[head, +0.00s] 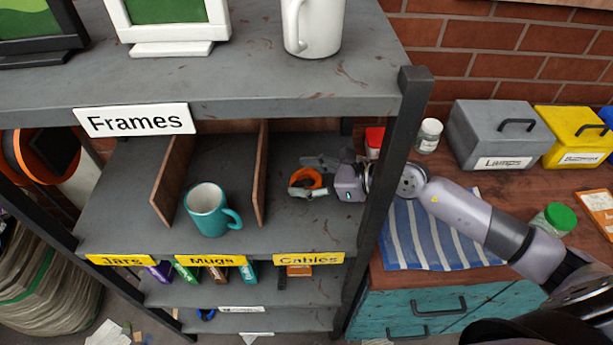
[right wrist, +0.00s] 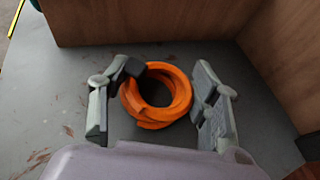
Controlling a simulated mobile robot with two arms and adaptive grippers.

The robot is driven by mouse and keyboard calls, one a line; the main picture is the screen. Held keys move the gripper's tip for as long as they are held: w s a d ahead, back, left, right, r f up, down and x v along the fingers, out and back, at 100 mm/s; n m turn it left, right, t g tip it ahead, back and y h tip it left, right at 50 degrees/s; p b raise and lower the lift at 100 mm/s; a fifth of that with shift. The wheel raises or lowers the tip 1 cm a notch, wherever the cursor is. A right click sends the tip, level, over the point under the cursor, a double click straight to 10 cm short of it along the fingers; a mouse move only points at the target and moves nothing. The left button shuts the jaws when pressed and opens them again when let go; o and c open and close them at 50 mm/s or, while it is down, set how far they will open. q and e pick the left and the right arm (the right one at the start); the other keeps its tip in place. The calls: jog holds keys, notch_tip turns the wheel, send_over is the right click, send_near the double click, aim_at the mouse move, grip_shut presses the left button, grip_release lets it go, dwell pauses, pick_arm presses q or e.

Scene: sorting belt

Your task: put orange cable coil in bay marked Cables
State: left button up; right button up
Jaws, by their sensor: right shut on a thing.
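The orange cable coil (head: 308,177) is in the right-hand bay (head: 308,222) of the upper shelf, above the yellow Cables label (head: 308,258). My right gripper (head: 305,180) reaches in from the right, past the shelf post, and is shut on the coil. In the right wrist view the coil (right wrist: 178,98) sits between the two fingers (right wrist: 160,95), close above or on the grey shelf board; I cannot tell whether it touches the board. My left gripper is not in view.
A wooden divider (head: 261,175) bounds the bay on the left, and a dark post (head: 385,190) stands at its front right. A teal mug (head: 204,210) stands in the Mugs bay. A bench with a striped cloth (head: 430,235) lies to the right. The bay's front is clear.

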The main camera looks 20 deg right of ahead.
jog(key=o, duration=0.8)
jog(key=shift+f, duration=0.15)
jog(key=shift+c, duration=0.2)
jog(key=o, duration=0.4)
jog(key=shift+o, duration=0.3)
